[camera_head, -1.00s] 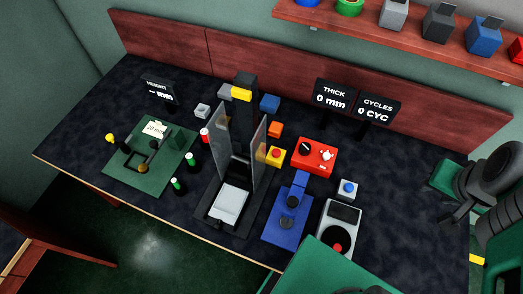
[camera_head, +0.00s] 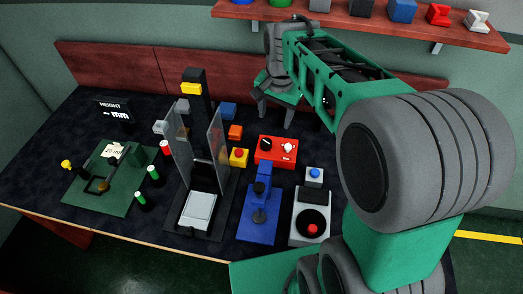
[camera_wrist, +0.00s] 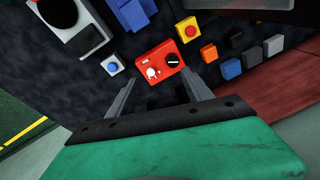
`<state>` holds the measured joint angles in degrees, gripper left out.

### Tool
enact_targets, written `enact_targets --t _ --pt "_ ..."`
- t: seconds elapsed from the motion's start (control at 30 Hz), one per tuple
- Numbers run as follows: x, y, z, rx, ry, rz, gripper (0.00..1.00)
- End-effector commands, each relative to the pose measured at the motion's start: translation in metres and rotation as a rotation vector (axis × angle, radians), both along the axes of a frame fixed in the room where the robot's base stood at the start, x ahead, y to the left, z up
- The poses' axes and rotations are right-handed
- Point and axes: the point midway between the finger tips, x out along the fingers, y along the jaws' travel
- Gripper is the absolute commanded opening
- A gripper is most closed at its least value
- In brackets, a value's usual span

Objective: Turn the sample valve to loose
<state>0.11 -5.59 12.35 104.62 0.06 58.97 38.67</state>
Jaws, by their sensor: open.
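A red box (camera_head: 277,157) stands on the dark table, with a black round knob (camera_head: 266,143) on its left and a small white handle (camera_head: 288,147) on its right. No label naming the sample valve is readable. In the wrist view the red box (camera_wrist: 147,58) lies between and beyond my fingers, with the white handle (camera_wrist: 151,72) and the black knob (camera_wrist: 172,60) on top. My gripper (camera_head: 276,112) is open and empty, above and behind the red box in the head view. It also shows in the wrist view (camera_wrist: 158,78), apart from the box.
A yellow box with a red button (camera_head: 239,157), an orange block (camera_head: 235,131) and a blue block (camera_head: 228,110) stand left of the red box. A blue-button box (camera_head: 314,177) and a blue device (camera_head: 259,215) are in front. A shelf (camera_head: 350,29) overhangs the back.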

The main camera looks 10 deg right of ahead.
Motion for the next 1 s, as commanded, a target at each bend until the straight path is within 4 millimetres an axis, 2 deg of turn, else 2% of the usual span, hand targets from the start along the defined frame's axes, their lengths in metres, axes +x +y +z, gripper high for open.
enact_targets --t 0.03,0.1,0.23,0.37,0.47,0.8,1.0 --pt "0.025 0.001 -0.046 0.016 0.049 -0.103 0.59" --pt "0.050 0.002 -0.078 0.030 0.092 -0.238 0.59" --pt "0.079 0.003 -0.124 0.040 0.146 -0.417 0.59" --pt "0.090 0.003 -0.143 0.042 0.165 -0.497 0.59" --pt "0.091 0.003 -0.153 0.042 0.171 -0.508 0.59" --pt "0.090 0.002 -0.211 0.043 0.167 -0.506 0.59" --pt "0.091 0.002 -0.219 0.043 0.164 -0.505 0.59"
